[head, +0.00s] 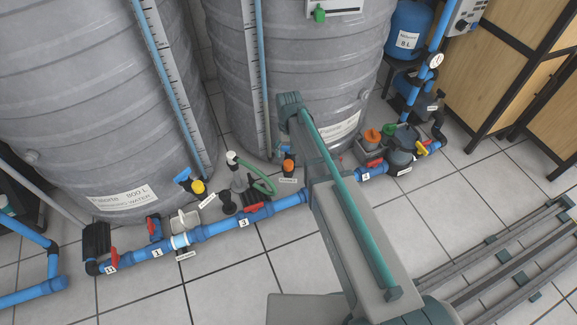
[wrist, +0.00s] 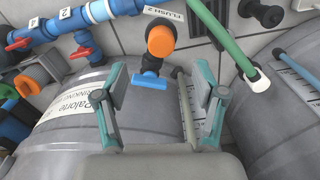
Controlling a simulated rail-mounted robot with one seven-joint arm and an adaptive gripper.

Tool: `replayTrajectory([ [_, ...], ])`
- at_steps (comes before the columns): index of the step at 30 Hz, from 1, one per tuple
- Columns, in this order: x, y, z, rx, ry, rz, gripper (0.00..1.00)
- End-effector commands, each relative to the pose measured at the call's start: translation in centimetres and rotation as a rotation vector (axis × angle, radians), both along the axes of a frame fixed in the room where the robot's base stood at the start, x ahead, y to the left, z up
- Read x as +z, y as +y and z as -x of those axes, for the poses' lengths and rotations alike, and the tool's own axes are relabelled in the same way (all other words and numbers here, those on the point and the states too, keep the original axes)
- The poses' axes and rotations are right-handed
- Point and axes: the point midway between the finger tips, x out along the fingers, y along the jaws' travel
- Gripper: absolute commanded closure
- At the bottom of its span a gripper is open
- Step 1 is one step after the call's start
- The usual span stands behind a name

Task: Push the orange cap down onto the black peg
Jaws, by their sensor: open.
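The orange cap (wrist: 161,40) shows round and face-on in the wrist view, with the black peg (wrist: 155,63) partly visible beneath it. I cannot tell how deeply the cap is seated. In the head view the orange cap (head: 288,164) stands upright on a black part beside the blue pipe, just left of my arm. My gripper (wrist: 160,82) is open and empty. Its two fingers are spread wide, with the cap ahead between their lines, apart from both. The fingers are not clearly visible in the head view.
A blue handle (wrist: 149,81) sits beside the peg. A green hose (wrist: 222,32) lies close on the right. Grey tanks (head: 290,60) stand behind the blue pipe (head: 215,229). Another orange-topped part (head: 372,136) stands right of my arm. The tiled floor (head: 240,285) in front is clear.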

Motion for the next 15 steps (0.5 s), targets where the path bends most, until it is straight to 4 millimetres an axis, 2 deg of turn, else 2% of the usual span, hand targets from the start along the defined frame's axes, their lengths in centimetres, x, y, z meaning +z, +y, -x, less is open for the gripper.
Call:
replayTrajectory([
  [1, -1.2, 0.0, 0.0, 0.000, 0.002, 0.000, 0.30],
  [6, -3.3, 0.0, 0.0, 0.000, 0.001, 0.000, 0.30],
  [15, -3.6, 0.0, 0.0, 0.000, 0.000, 0.000, 0.30],
])
